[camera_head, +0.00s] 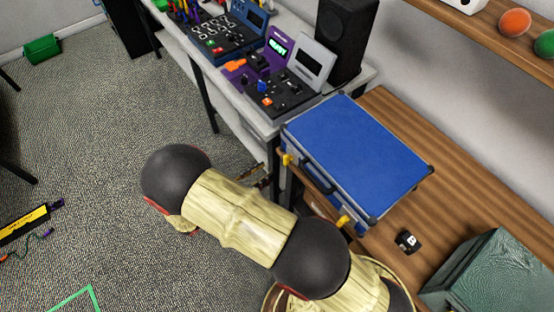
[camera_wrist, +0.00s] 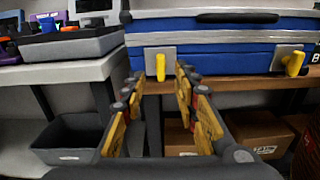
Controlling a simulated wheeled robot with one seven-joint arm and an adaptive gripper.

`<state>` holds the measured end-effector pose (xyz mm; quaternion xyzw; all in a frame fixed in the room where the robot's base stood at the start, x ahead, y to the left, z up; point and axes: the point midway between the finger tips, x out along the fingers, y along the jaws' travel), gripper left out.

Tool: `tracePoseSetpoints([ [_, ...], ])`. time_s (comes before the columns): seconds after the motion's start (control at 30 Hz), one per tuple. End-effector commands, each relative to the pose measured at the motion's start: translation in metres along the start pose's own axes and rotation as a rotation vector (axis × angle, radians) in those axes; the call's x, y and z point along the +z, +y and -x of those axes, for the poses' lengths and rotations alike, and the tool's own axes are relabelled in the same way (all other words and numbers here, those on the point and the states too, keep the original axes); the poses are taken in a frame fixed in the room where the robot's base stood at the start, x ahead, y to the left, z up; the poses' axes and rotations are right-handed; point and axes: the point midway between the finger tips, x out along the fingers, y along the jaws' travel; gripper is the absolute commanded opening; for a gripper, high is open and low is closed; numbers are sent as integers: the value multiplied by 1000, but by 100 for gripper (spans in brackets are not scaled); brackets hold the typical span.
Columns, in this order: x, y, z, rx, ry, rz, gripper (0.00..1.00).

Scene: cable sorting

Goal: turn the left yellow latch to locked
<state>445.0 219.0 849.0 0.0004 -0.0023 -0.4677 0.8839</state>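A blue case (camera_head: 355,150) with dark corners and a black handle lies on a wooden bench; its front also shows in the wrist view (camera_wrist: 225,58). The left yellow latch (camera_wrist: 160,68) is on a grey plate on the case front, its knob roughly upright. It also shows in the head view (camera_head: 287,159). The right yellow latch (camera_wrist: 294,63) looks slightly tilted; the head view shows it too (camera_head: 343,221). My gripper (camera_wrist: 157,85) is open and empty, its fingertips on either side of the left latch in the picture. I cannot tell whether it touches the latch.
The wooden bench (camera_head: 390,118) runs under the case. A white table (camera_wrist: 60,72) with control panels stands close at left. A small black object (camera_head: 408,241) and a green box (camera_head: 485,275) are right of the case. A grey bin (camera_wrist: 75,140) and cardboard boxes (camera_wrist: 258,132) are below.

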Motion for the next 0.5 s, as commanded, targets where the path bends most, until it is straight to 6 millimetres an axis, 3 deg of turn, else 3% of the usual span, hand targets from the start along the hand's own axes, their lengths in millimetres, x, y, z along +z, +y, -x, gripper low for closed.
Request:
tracePoseSetpoints([
  [0.5, -1, -1, -68, -5, 3, 3, 30],
])
